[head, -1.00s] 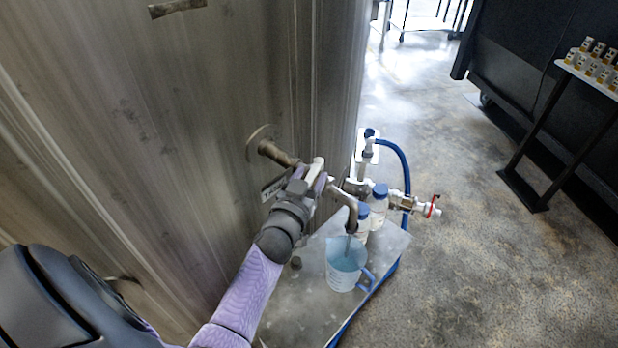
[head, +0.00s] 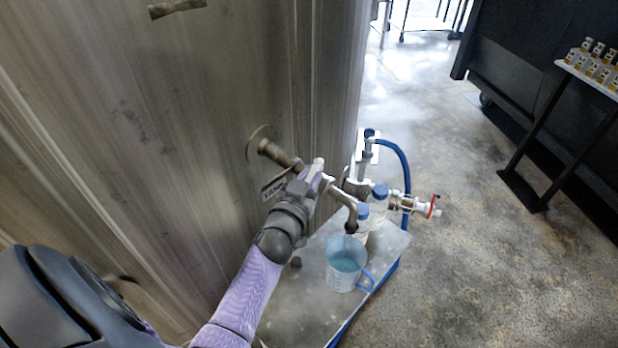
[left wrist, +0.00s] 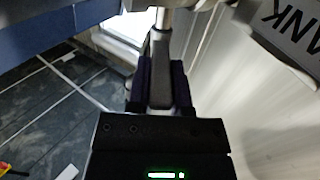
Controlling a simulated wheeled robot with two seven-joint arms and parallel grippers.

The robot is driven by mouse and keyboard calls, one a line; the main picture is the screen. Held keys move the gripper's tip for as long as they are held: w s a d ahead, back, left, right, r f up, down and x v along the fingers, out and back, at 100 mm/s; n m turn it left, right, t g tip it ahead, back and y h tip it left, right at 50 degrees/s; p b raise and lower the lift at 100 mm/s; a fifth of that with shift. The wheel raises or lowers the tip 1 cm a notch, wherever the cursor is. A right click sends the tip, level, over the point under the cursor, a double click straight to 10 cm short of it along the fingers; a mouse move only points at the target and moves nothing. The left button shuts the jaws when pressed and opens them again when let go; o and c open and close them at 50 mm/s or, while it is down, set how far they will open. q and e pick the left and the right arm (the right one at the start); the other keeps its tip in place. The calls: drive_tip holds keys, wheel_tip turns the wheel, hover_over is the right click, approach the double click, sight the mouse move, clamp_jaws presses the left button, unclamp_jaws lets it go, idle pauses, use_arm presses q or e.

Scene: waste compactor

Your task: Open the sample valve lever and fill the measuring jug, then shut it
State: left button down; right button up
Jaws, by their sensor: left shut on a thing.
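The sample valve (head: 283,157) sticks out of the tank wall, and its bent spout (head: 350,214) points down over the measuring jug. The clear jug (head: 342,281) has a blue handle, holds bluish liquid and stands upright on the metal platform. My left gripper (head: 312,180) is at the valve, shut on the lever, whose pale tip (head: 319,162) shows past the fingers. In the left wrist view the grey lever (left wrist: 160,72) lies between the two dark fingers. I cannot tell whether liquid is running from the spout. My right gripper is not in view.
Bottles with blue caps (head: 380,191) stand close behind the jug. A pipe with a red-handled valve (head: 432,206) and a blue hose (head: 402,160) are beyond. The metal platform (head: 305,302) has bare room left of the jug. A rack with small bottles (head: 590,72) stands far right.

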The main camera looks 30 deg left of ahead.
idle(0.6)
use_arm(q)
drive_tip(key=shift+a+r+m+h+p, duration=0.25)
drive_tip(key=shift+m+h+p, duration=0.35)
drive_tip(key=shift+h, duration=0.3)
drive_tip(key=shift+s+a+f+m+h, duration=0.1)
drive_tip(key=shift+a+m+h, duration=0.2)
drive_tip(key=shift+m+h, duration=0.25)
drive_tip(key=m+h, duration=0.1)
drive_tip(key=h, duration=0.1)
drive_tip(key=a+m+h, duration=0.1)
drive_tip(key=h, duration=0.1)
drive_tip(key=shift+f, duration=0.15)
